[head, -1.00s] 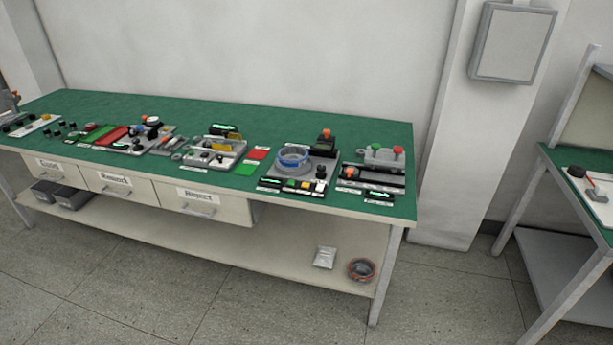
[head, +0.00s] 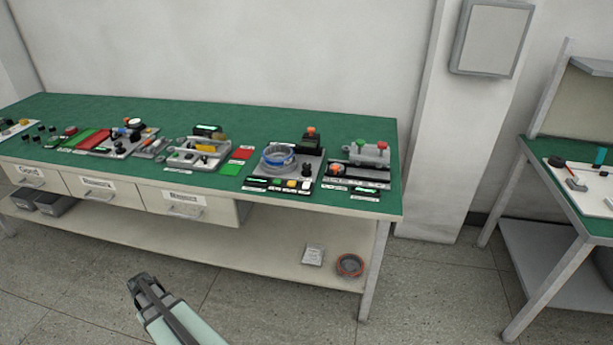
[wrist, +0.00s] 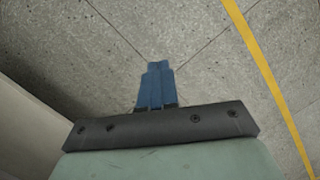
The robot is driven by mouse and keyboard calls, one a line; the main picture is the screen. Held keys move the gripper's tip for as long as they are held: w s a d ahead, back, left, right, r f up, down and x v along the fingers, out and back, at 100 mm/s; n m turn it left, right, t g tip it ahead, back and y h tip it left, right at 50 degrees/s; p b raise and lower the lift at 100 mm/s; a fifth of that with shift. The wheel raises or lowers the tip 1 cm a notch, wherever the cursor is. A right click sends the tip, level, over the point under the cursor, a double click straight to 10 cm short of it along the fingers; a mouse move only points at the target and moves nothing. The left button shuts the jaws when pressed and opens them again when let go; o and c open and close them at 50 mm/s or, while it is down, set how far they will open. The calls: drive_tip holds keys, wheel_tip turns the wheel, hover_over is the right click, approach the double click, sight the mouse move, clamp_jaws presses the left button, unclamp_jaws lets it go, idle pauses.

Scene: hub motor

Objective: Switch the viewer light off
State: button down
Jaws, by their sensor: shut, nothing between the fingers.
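My gripper (head: 140,284) shows low in the head view, in front of the long bench and below its top, away from every device. In the wrist view its blue fingers (wrist: 155,72) are together and empty, over bare floor. No thing can be clearly read as the viewer light. A side table (head: 580,190) at the right carries a grey hooded panel (head: 575,105), a white board (head: 573,178) with a red and a dark part, and a small teal upright piece (head: 601,156). The right of this table is cut off by the picture edge.
The green-topped bench (head: 225,125) holds several devices with knobs, buttons and small lit displays, including a blue ring fixture (head: 279,157). Drawers (head: 96,187) hang below. A grey-framed panel (head: 492,38) is on the wall pillar. Floor lies free between bench and side table.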

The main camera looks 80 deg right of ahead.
drive_tip(key=d+r+m+t+h, duration=0.1)
drive_tip(key=d+r, duration=0.6)
drive_tip(key=d, duration=0.3)
drive_tip(key=d+r+m+t, duration=0.1)
drive_tip(key=d+r+m, duration=0.1)
drive_tip(key=d+r, duration=0.6)
drive_tip(key=d+r+m+t+h, duration=0.1)
drive_tip(key=d+r, duration=0.4)
drive_tip(key=d, duration=0.8)
drive_tip(key=s+d+r+m, duration=0.1)
drive_tip(key=s+d+r, duration=0.2)
drive_tip(key=d+r, duration=0.1)
drive_tip(key=s+d+r+m, duration=0.1)
drive_tip(key=s+d+r, duration=0.2)
drive_tip(key=d+r, duration=0.2)
drive_tip(key=s+d+r+h, duration=0.1)
drive_tip(key=s+d+r, duration=0.3)
drive_tip(key=d+r, duration=0.1)
drive_tip(key=shift+s+d+r+m+t, duration=0.1)
drive_tip(key=shift+d+r+m+t, duration=0.1)
drive_tip(key=shift+d+m+t, duration=0.25)
drive_tip(key=s+d+r, duration=0.3)
drive_tip(key=s+r, duration=0.1)
drive_tip(key=s, duration=0.2)
wheel_tip(320, 180, up, 7)
drive_tip(key=m+g+y, duration=0.1)
drive_tip(key=m+g, duration=0.1)
drive_tip(key=m, duration=0.3)
hover_over(307, 182)
drive_tip(key=shift+f, duration=0.15)
